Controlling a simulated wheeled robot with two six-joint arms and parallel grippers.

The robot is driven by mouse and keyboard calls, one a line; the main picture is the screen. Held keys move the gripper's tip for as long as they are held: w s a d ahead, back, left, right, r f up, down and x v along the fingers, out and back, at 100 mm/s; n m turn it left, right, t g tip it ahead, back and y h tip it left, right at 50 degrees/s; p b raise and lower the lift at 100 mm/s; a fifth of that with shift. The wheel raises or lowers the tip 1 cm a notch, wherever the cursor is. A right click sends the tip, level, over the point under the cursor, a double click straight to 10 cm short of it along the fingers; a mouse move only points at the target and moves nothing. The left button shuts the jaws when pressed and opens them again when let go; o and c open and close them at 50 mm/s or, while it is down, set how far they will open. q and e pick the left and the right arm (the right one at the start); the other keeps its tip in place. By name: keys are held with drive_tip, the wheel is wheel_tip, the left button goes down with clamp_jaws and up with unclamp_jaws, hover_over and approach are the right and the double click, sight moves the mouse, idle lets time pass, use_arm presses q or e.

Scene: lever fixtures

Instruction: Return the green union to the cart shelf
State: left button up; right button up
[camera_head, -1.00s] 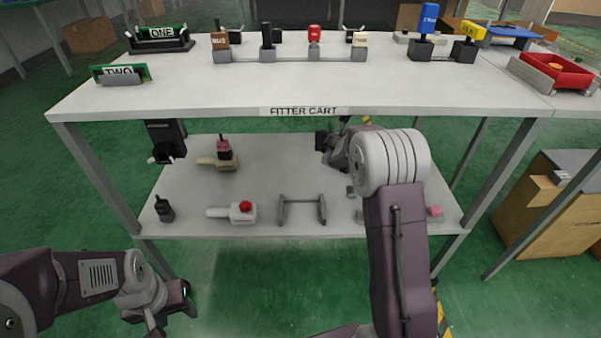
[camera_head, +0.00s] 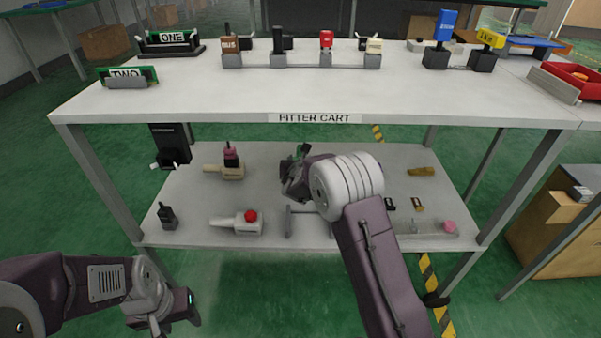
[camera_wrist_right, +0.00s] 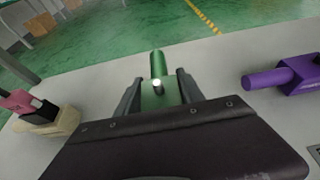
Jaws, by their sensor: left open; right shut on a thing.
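The green union (camera_wrist_right: 157,67) is between the fingers of my right gripper (camera_wrist_right: 158,92) in the right wrist view, its rounded end pointing away. In the head view the right gripper (camera_head: 296,170) is over the middle of the cart's lower shelf (camera_head: 270,158), and a bit of the green union (camera_head: 303,150) shows at its far side. I cannot tell whether the union touches the shelf. My left gripper (camera_head: 160,324) is open and empty, low in front of the cart, partly cut by the frame edge.
A beige fitting with a pink-black top (camera_head: 230,164) stands left of the right gripper. A white fitting with a red knob (camera_head: 240,221) and a black handset (camera_head: 167,215) are nearer. A purple fitting (camera_wrist_right: 290,76) lies to the right. The fitter cart's upper top (camera_head: 210,98) overhangs the shelf.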

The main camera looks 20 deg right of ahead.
wheel_tip(320, 180, down, 4)
drive_tip(key=b, duration=0.3)
drive_tip(key=shift+f, duration=0.15)
drive_tip(key=shift+r, duration=0.25)
drive_tip(key=shift+f, duration=0.1)
drive_tip(key=o, duration=1.4)
drive_tip(key=shift+o, duration=0.2)
